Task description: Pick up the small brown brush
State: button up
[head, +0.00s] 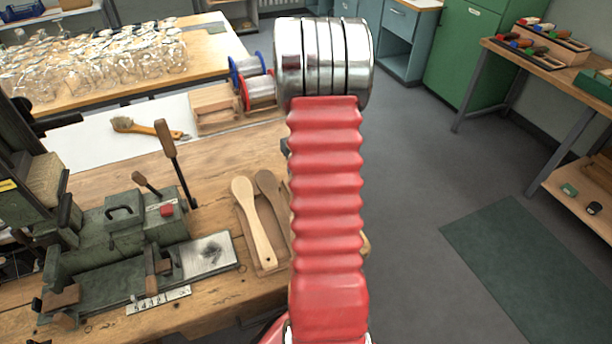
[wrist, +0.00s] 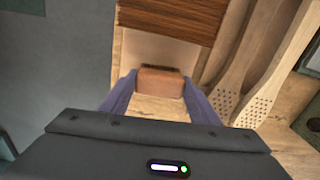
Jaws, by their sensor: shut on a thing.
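The small brown brush (wrist: 160,83) is a reddish-brown block with a dark strip of bristle along its far edge. In the wrist view it sits between the two blue-purple fingers of my gripper (wrist: 160,90), which is shut on it. Pale wood shows behind and below the brush; I cannot tell whether it touches that surface. In the head view my red arm hides the gripper and the brush.
Dark brown bristle (wrist: 170,18) lies just beyond the brush. A green machine (head: 120,235) with levers stands on the bench's left. Glassware (head: 100,62) crowds the back table.

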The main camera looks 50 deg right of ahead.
notch_tip(320, 180, up, 10)
jog(key=shift+f, duration=0.1)
dwell(0.4)
